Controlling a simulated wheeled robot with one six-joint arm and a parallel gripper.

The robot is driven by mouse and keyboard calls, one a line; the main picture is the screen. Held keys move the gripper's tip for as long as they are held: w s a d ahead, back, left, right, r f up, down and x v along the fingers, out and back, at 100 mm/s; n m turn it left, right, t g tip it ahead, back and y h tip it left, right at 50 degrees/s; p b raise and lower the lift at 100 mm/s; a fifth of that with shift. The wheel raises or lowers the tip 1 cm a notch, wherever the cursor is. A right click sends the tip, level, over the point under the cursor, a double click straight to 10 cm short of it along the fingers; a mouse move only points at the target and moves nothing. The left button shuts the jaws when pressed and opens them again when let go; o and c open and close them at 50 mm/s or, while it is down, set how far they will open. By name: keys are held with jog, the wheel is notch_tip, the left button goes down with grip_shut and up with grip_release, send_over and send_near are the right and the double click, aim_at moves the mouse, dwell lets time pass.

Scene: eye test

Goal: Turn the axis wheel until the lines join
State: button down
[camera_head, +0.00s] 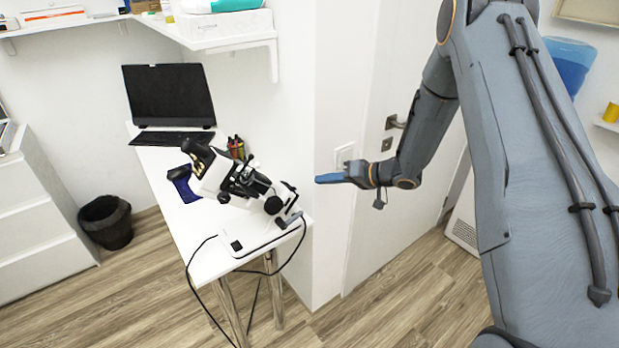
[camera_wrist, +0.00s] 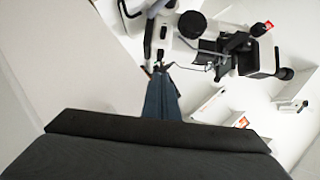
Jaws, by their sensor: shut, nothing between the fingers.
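A white and black optical instrument (camera_head: 232,183) stands tilted on a flat white base (camera_head: 250,236) on the table. It has black round knobs; one knob (camera_head: 273,205) is at its right lower side, and a round black knob (camera_wrist: 192,24) shows in the wrist view. I cannot tell which part is the axis wheel, and the lines are not visible. My gripper (camera_head: 318,179) is right of the instrument, its fingers pointing left toward it with a small gap in the picture. In the wrist view my blue-grey fingertips (camera_wrist: 158,72) are together and empty, just below the instrument.
The narrow white table (camera_head: 165,168) holds an open laptop (camera_head: 170,97) and a pen holder (camera_head: 236,147). A cable hangs off its front end. A white wall corner (camera_head: 330,250) and a door stand close at the right. A shelf (camera_head: 225,28) is above; a black bin (camera_head: 106,222) is left.

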aim_at(293, 189)
jog(key=b+x, duration=0.4)
jog(key=x, duration=0.5)
jog(key=shift+a+f+b, duration=0.2)
jog(key=shift+a+b, duration=0.05)
jog(key=shift+b, duration=0.15)
jog(key=shift+w, duration=0.1)
jog(key=shift+s+d+f, duration=0.15)
jog(key=shift+s+f, duration=0.15)
jog(key=shift+s, duration=0.4)
